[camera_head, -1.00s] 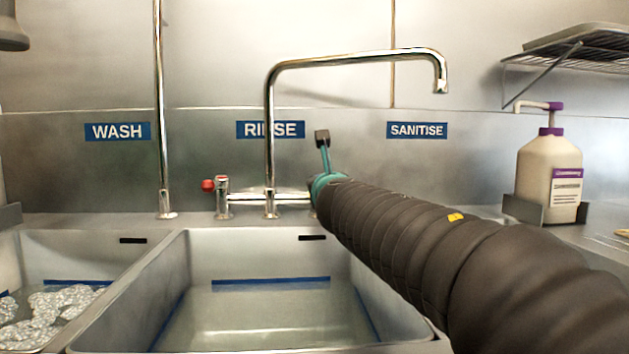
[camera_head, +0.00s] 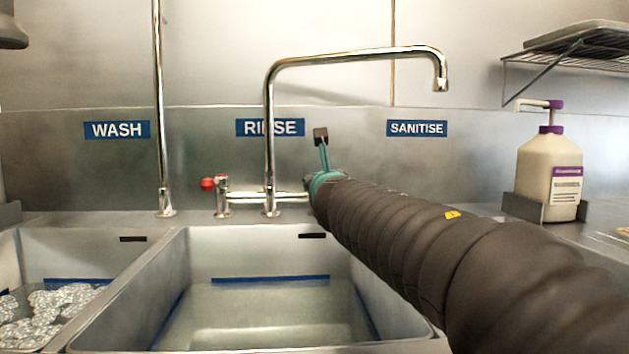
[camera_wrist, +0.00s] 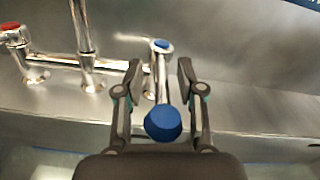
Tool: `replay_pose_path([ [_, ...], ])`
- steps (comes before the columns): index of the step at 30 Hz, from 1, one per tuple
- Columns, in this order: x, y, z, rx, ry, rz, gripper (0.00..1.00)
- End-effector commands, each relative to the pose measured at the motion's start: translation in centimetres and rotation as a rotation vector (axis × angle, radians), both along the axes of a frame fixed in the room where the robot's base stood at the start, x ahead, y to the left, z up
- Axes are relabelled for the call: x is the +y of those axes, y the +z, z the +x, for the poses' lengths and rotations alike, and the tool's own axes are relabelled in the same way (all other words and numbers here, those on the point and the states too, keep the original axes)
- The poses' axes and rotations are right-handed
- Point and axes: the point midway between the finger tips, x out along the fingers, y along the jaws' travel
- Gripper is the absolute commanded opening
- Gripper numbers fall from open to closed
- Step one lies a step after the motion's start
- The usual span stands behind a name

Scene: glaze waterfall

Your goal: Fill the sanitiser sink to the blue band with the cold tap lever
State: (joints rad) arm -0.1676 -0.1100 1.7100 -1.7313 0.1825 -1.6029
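The cold tap lever ends in a blue knob (camera_wrist: 163,122), with a blue-topped tap body (camera_wrist: 162,48) behind it in the wrist view. My gripper (camera_wrist: 159,72) is open, its two fingers apart on either side of the lever, with visible gaps. No water stream shows at the outlet. The sanitiser sink and its blue band are hidden behind my arm in the head view.
The rinse sink (camera_head: 215,250) has a blue band. The wash sink (camera_head: 70,250) holds foam at the left. The red-knobbed hot lever (camera_head: 208,184) is left of the spout. A pump bottle (camera_head: 549,175) stands at right below a wire shelf (camera_head: 570,62).

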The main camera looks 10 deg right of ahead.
Motion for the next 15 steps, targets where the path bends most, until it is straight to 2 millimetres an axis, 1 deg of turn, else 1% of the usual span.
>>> replay_pose_path([
  [5, 0.0, 0.1, -1.2, -0.001, 0.0, 0.0, 0.38],
  [8, 0.0, 0.1, -2.7, -0.002, 0.0, 0.002, 0.38],
  [15, 0.2, 0.1, -7.2, -0.003, 0.003, 0.001, 0.38],
])
